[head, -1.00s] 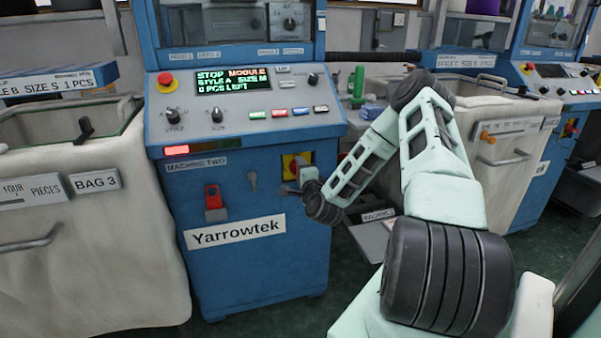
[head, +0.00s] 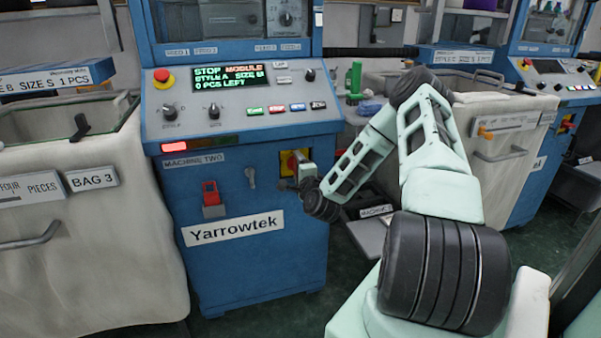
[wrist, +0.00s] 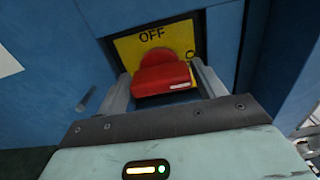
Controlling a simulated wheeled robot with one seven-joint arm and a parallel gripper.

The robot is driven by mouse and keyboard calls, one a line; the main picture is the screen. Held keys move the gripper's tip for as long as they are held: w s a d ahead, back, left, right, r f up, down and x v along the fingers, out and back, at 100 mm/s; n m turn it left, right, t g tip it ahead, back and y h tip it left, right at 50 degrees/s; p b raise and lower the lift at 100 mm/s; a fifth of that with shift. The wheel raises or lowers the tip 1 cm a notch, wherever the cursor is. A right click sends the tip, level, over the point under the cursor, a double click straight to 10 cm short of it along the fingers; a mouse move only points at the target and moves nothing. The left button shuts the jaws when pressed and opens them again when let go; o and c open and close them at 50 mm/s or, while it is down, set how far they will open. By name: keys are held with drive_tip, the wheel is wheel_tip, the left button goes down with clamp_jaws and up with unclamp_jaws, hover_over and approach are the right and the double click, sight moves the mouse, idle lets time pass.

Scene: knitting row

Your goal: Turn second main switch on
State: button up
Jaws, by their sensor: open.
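The second main switch (wrist: 162,75) is a red rotary handle on a yellow plate (wrist: 190,35) marked OFF at the top. The plate sits on the front of the blue machine labelled MACHINE TWO (head: 195,161). In the wrist view my gripper (wrist: 158,88) is open, with one finger on each side of the red handle. I cannot tell whether the fingers touch it. In the head view my gripper (head: 302,172) is at the yellow plate (head: 289,160) and hides most of the handle. The machine's display (head: 232,79) reads STOP MODULE, 0 PCS LEFT.
A red padlock-like block (head: 212,197) and a key switch (head: 251,178) are on the panel left of my gripper. A red emergency button (head: 162,76) is above. White bins stand on both sides, with BAG 3 (head: 92,178) at left.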

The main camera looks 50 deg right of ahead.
drive_tip(key=p+v, duration=0.3)
drive_tip(key=v, duration=1.4)
drive_tip(key=shift+s, duration=0.2)
